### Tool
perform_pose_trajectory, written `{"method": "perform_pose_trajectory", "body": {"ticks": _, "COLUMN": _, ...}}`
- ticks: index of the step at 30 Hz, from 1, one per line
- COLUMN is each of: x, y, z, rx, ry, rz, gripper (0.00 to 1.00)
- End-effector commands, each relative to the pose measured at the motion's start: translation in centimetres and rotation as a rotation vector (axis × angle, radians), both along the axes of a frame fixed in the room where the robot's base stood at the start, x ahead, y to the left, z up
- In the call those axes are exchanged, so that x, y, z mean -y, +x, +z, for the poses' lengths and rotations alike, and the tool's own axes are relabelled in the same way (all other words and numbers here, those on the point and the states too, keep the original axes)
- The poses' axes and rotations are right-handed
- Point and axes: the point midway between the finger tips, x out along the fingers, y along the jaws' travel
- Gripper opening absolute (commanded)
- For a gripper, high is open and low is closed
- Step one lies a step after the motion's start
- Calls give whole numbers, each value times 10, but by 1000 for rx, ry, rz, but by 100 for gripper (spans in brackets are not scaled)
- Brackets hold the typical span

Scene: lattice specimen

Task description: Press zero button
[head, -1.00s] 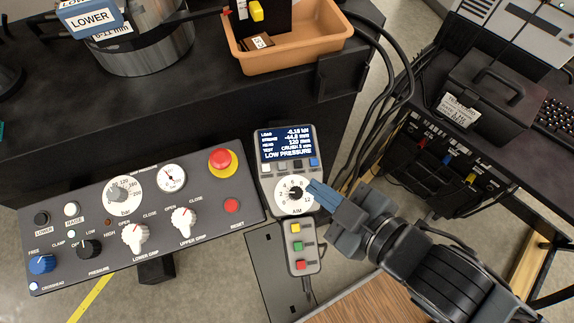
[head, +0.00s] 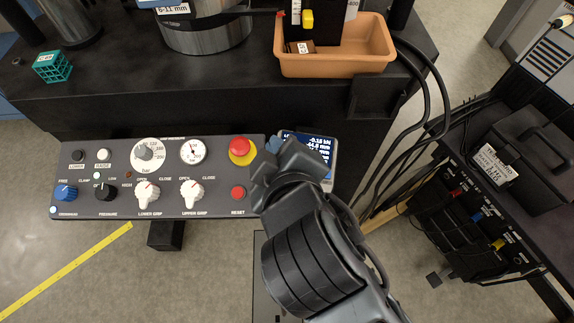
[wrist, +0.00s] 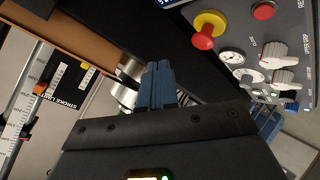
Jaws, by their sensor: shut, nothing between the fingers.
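The handheld display unit (head: 322,148) stands right of the control panel, its blue screen partly showing in the head view. My arm covers its lower part, including the row of small buttons, so I cannot see a zero button. A sliver of a screen (wrist: 165,3) shows at the top edge of the wrist view. My gripper (head: 273,145) is between the display and the red emergency stop, partly hidden by its own body. In the wrist view its blue fingers (wrist: 158,72) are shut together and empty. I see no contact with any button.
The control panel (head: 120,208) with knobs and a red mushroom stop (head: 242,148) lies close to the left of my gripper. A brown tray (head: 340,62) stands behind. Black cables (head: 432,80) hang to the right. A green lattice cube (head: 52,66) sits at the back left.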

Motion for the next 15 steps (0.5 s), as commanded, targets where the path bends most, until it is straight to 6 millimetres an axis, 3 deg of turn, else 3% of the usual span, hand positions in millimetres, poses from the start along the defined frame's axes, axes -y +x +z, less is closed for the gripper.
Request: {"method": "perform_pose_trajectory", "body": {"ticks": 15, "x": 0, "y": 1, "z": -9, "rx": -1, "ry": 0, "rz": 1, "gripper": 0}}
